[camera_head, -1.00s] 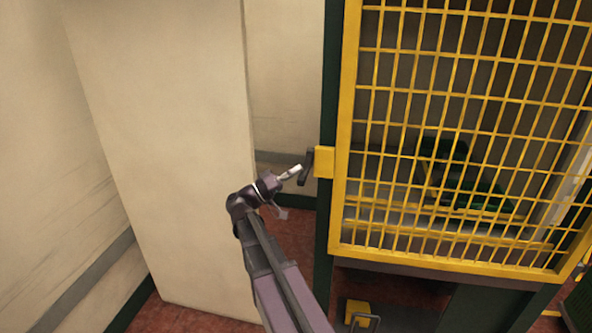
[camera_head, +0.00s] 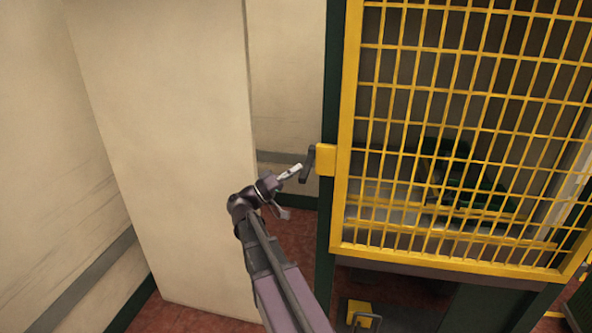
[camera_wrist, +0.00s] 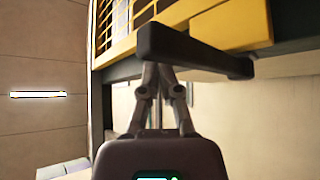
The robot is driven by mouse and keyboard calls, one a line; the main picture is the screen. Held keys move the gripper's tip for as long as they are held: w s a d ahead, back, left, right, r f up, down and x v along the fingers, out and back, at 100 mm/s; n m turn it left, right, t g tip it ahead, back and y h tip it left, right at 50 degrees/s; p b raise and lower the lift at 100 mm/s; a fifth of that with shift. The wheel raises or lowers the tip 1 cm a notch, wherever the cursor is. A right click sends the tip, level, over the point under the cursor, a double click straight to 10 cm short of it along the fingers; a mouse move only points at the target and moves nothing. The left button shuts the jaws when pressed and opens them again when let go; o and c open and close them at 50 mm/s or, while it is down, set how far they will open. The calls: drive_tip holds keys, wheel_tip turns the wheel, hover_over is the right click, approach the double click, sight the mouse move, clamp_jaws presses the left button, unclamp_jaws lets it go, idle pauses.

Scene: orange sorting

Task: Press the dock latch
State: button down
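The dock latch looks to be the dark bar handle (camera_head: 308,164) on the yellow plate at the left edge of the yellow mesh door. In the wrist view the dark bar (camera_wrist: 195,51) crosses close in front of my gripper (camera_wrist: 160,68). My gripper (camera_head: 290,172) is just left of the handle in the head view. Its two fingers lean together and look shut, with nothing seen between them. The bar hides the fingertips in the wrist view, so I cannot tell whether they touch it.
The yellow mesh door (camera_head: 347,200) fills the right side, with dark green shapes behind it. A pale wall panel (camera_head: 170,150) stands left of my arm. A yellow block (camera_head: 360,312) is low beneath the door. Red floor shows between panel and door frame.

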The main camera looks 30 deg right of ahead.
wheel_tip(320, 180, up, 4)
drive_tip(key=p, duration=0.5)
drive_tip(key=w+a+f+b, duration=0.5)
drive_tip(key=f+b, duration=0.1)
drive_tip(key=b, duration=0.1)
drive_tip(key=shift+w+a+f, duration=0.15)
drive_tip(key=shift+w+a, duration=0.1)
idle(0.6)
